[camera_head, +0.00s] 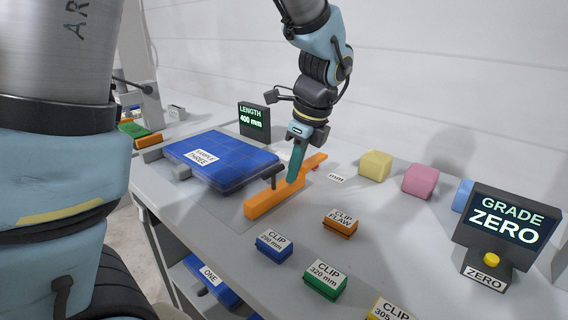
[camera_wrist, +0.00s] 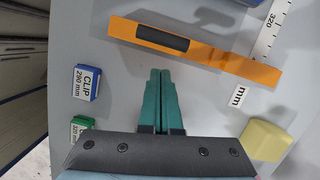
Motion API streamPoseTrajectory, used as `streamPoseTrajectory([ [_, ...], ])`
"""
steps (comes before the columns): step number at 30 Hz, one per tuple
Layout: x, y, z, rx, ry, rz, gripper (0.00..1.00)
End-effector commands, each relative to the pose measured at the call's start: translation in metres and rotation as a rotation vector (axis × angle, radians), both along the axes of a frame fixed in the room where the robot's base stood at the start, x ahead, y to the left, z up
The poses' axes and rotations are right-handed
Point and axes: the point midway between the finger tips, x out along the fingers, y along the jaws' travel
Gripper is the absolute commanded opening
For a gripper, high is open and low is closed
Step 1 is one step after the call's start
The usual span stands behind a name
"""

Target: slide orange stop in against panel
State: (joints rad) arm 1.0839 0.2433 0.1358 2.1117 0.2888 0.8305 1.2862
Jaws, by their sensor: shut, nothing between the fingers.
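The orange stop (camera_head: 262,204) is a long bar with a dark upright handle (camera_head: 274,183), lying on the grey table. The blue panel (camera_head: 215,150), labelled SAMPLE THREE, lies flat to its left. A strip of table shows between stop and panel. My gripper (camera_head: 293,178) has teal fingers pressed together with nothing between them, pointing down at the stop's near right side. In the wrist view, the fingertips (camera_wrist: 160,72) end just short of the orange bar (camera_wrist: 205,58), on the side away from the panel (camera_wrist: 250,2). I cannot tell whether they touch it.
A ruler scale (camera_wrist: 270,35) runs near the bar's end. Orange (camera_head: 340,223), blue (camera_head: 274,246) and green (camera_head: 326,281) clip blocks stand in front. Yellow (camera_head: 376,165) and pink (camera_head: 420,181) blocks are to the right. Screens read LENGTH 400 mm (camera_head: 254,117) and GRADE ZERO (camera_head: 505,220).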

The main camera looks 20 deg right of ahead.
Motion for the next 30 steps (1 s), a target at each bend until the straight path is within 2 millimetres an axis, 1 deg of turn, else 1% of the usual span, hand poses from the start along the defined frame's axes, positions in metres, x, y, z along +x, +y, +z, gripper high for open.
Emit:
streamPoseTrajectory([
  [1,0.005,0.005,0.003,0.001,0.001,0.002,0.0],
  [6,0.015,0.014,0.001,0.001,0.002,0.0,0.0],
  [20,0.021,0.017,0.001,0.0,0.001,0.001,0.0],
  [23,0.033,0.024,0.003,-0.001,0.001,0.005,0.0],
  [30,0.076,0.048,0.003,0.001,0.001,0.006,0.0],
])
